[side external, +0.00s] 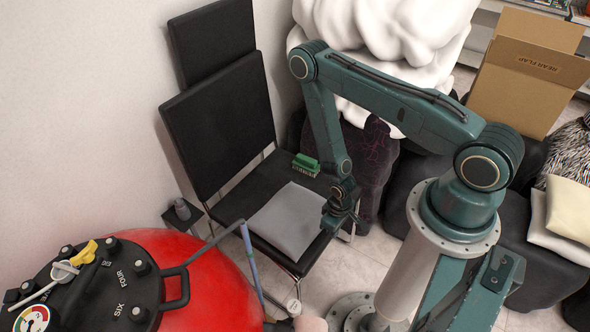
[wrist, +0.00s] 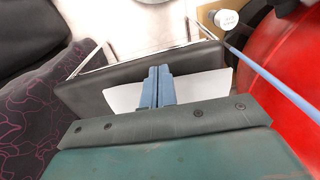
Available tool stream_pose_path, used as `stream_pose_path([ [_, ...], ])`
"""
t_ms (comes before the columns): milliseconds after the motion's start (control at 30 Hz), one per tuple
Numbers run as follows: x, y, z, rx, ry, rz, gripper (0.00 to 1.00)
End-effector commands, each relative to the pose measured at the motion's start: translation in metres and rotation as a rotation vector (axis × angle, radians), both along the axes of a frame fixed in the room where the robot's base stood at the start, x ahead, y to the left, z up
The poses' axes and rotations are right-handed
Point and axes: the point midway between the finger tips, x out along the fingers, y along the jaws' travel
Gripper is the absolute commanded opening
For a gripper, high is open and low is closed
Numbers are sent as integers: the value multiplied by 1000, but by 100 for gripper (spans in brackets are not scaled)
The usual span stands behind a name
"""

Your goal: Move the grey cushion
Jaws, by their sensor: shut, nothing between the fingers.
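The grey cushion (side external: 286,222) lies flat on the black seat of a chair (side external: 258,188) in the side view, near the seat's front. My gripper (side external: 333,228) is at the cushion's right corner, and its fingers look shut and empty. In the wrist view the cushion (wrist: 204,86) shows as a pale shape on both sides of my shut fingers (wrist: 160,72), which hide its middle. I cannot tell whether the fingers touch it.
A green brush-like object (side external: 306,164) lies at the back of the seat. A red tank (side external: 205,290) with a black lid stands at the front left. A blue pole (side external: 252,265) leans by the seat's front left. A cardboard box (side external: 525,80) is at the back right.

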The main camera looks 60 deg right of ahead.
Motion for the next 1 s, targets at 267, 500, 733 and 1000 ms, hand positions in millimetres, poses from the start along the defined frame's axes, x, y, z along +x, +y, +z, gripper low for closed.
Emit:
stream_pose_path([
  [267, -1, 0, -34, 0, 1, 0, 0],
  [500, 0, 0, -61, 0, 0, 0, 0],
  [733, 18, -1, -70, 0, -3, 0, 0],
  [1000, 38, -2, -69, 0, -2, -1, 0],
])
